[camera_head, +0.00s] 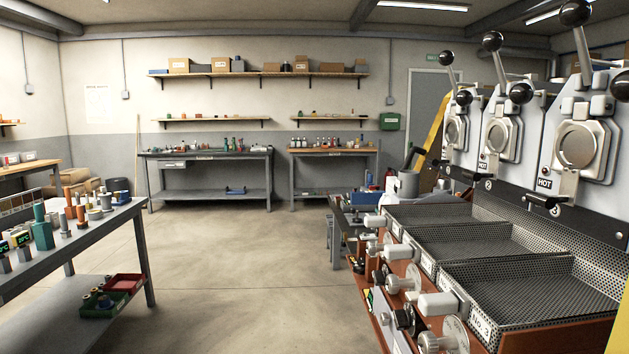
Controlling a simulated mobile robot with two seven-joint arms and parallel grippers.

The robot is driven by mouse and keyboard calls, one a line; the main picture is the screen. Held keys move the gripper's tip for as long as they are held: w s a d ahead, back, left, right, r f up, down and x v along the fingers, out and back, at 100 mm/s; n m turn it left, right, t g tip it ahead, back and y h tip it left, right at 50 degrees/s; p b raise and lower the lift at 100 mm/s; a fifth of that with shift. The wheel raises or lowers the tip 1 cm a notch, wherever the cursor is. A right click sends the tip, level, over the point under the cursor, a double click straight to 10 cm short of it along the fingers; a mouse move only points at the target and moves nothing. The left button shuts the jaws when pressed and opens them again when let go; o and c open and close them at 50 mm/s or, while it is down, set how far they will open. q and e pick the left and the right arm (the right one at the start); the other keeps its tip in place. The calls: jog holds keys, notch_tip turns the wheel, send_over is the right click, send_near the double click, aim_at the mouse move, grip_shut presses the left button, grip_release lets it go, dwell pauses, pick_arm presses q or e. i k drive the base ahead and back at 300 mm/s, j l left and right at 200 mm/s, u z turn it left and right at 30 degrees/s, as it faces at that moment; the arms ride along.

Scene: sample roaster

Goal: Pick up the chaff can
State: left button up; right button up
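A light grey can-like vessel (407,185) stands past the far end of the sample roaster, right of the picture's middle. A dark, tilted handle-like part (412,156) shows at its top. It may be the chaff can, but I cannot read any label on it. Its lower part is hidden behind the roaster's far end.
The sample roaster, with perforated trays (530,290), knobs and levers, fills the right side. A bench with bottles and fittings (75,240) stands at left. Back benches (207,155) line the wall. The floor (235,260) between is clear.

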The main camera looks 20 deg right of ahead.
aim_at(408, 181)
jog(key=i, duration=2.25)
